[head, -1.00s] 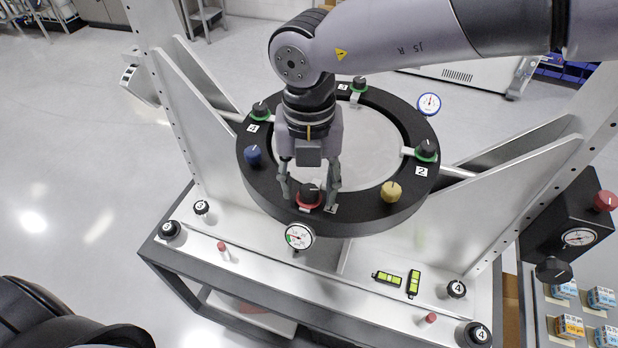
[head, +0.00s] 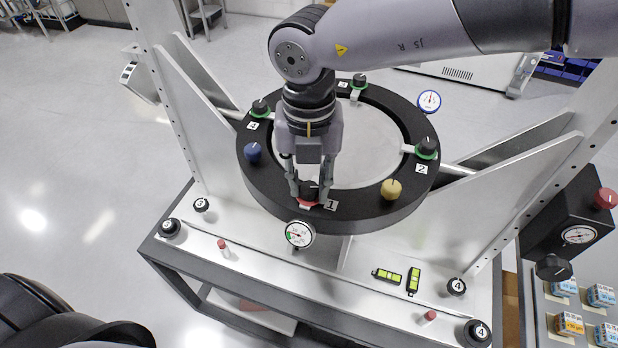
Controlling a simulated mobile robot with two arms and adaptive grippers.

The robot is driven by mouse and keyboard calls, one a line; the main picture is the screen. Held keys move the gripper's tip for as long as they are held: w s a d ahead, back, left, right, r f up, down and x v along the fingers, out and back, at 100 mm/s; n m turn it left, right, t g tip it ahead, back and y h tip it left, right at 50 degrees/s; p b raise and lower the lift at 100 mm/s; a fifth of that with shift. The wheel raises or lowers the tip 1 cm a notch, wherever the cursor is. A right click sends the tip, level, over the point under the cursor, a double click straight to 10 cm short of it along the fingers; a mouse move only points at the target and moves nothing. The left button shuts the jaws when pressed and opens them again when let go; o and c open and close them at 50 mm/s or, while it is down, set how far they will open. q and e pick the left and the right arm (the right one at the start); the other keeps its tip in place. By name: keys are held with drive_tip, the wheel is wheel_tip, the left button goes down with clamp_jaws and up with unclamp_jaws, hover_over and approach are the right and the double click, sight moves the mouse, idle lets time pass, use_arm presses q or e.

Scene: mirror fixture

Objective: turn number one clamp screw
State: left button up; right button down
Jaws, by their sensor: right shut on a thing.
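The number one clamp screw (head: 309,188) is a black knob with a red base on the near side of the black ring (head: 357,214). A white "1" label (head: 331,205) sits just right of it. My right gripper (head: 310,197) points down from above, its two fingers shut on the knob's sides. The fingers hide part of the knob. The mirror (head: 365,150) lies inside the ring, partly behind the gripper. My left gripper is not in view.
Other black knobs on green bases stand at label 2 (head: 427,147), at the back (head: 359,81) and at the left (head: 260,108). A blue knob (head: 253,152) and a yellow knob (head: 391,189) are on the ring. A dial gauge (head: 299,234) hangs at the front.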

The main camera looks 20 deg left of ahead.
drive_tip(key=shift+f+n+b, duration=0.15)
drive_tip(key=shift+n+b, duration=0.35)
drive_tip(key=shift+b, duration=0.25)
drive_tip(key=n+b, duration=0.4)
drive_tip(key=b, duration=0.1)
drive_tip(key=shift+n, duration=0.4)
drive_tip(key=n+b, duration=0.2)
drive_tip(key=n, duration=0.1)
drive_tip(key=shift+r+n+b, duration=0.2)
drive_tip(key=shift+n+b, duration=0.5)
drive_tip(key=shift+n, duration=0.7)
drive_tip(key=c, duration=1.3)
unclamp_jaws()
